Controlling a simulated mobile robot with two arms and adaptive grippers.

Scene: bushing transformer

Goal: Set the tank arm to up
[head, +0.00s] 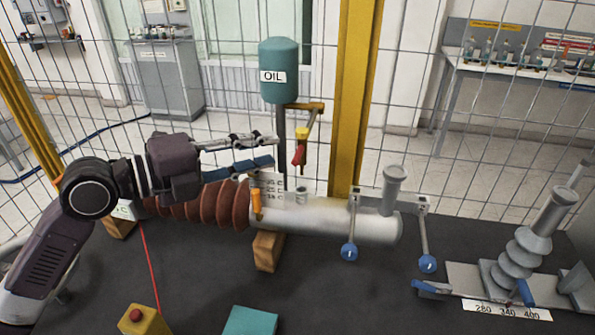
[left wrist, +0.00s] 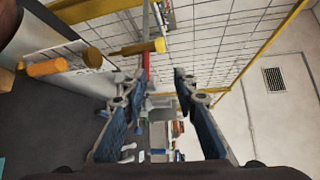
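The green oil tank (head: 280,72) stands on a dark post behind the bench's grey cylinder. A yellow-brown arm (head: 304,106) sticks out to the right below the tank. A thin link hangs from it to a yellow and red end piece (head: 300,148), which points down. My left gripper (head: 274,149) is open and empty, with its fingers pointing right at the red piece, a little left of it. In the left wrist view the open fingers (left wrist: 160,75) are spread apart. A yellow rod (left wrist: 138,49) and a red strip (left wrist: 145,68) show beyond the left finger.
The grey cylinder (head: 350,219) with a ribbed brown bushing (head: 205,206) lies below my gripper. An orange handle (head: 256,205) and two blue-ball levers (head: 349,252) are on it. A wire fence and a yellow post (head: 356,100) stand close behind.

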